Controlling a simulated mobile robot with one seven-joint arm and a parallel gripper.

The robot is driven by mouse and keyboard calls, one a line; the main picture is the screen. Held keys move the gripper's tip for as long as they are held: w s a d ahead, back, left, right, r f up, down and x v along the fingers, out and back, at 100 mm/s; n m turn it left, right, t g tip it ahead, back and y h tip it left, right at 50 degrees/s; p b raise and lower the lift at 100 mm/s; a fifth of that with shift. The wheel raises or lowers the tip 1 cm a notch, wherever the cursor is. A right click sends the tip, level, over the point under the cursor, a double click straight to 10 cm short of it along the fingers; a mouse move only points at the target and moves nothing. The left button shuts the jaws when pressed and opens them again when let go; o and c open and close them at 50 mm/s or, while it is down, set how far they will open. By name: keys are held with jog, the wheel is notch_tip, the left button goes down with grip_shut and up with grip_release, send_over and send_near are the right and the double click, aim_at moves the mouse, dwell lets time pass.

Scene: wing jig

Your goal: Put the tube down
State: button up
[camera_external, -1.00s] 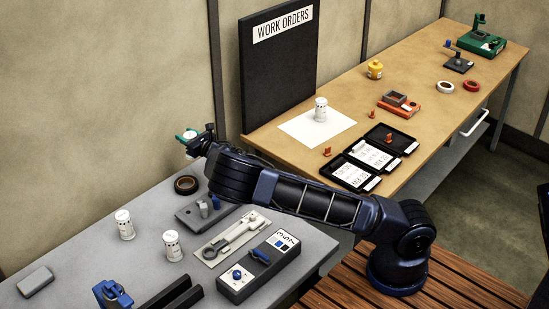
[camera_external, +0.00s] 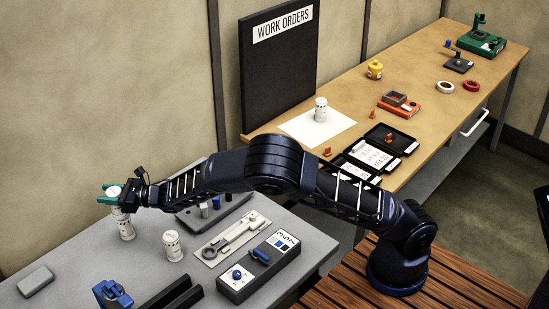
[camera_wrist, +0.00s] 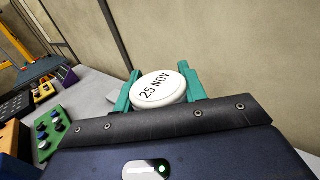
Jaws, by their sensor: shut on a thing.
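My gripper (camera_external: 111,194), with green fingers, is shut on a white tube (camera_external: 114,189). In the wrist view the gripper (camera_wrist: 160,88) grips the tube's round white lid (camera_wrist: 156,90), which reads "25 NOV". The held tube appears directly over a second white tube (camera_external: 126,231) on the grey bench; I cannot tell how far apart they are or whether they touch. A third white tube (camera_external: 173,246) stands upright to the right. Another white tube (camera_external: 320,109) stands on a white sheet (camera_external: 297,128) on the wooden table.
The grey bench (camera_external: 70,252) has free room around the standing tubes. A grey block (camera_external: 35,281) lies at its left. A switch box (camera_external: 259,266) and a tray with a wrench-like part (camera_external: 232,236) lie to the right. A dark rail (camera_external: 165,296) is at the front.

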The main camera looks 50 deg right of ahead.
jog(key=s+a+r+n+g+y, duration=0.2)
jog(key=s+a+r, duration=0.1)
jog(key=s+a, duration=0.45)
jog(key=s+a+r+n+g+y, duration=0.2)
jog(key=s+a+r, duration=0.3)
jog(key=a, duration=0.4)
jog(key=shift+g, duration=0.3)
jog(key=f, duration=0.7)
jog(key=s+f, duration=0.1)
jog(key=f, duration=1.3)
jog(key=shift+s+a, duration=0.15)
jog(key=shift+f, duration=0.1)
jog(key=o, duration=1)
jog(key=shift+s, duration=0.1)
jog(key=d, duration=0.1)
jog(key=s+d+r, duration=0.1)
jog(key=shift+s+d+r, duration=0.1)
jog(key=shift+s+d, duration=0.15)
jog(key=shift+d, duration=0.05)
jog(key=shift+r, duration=3)
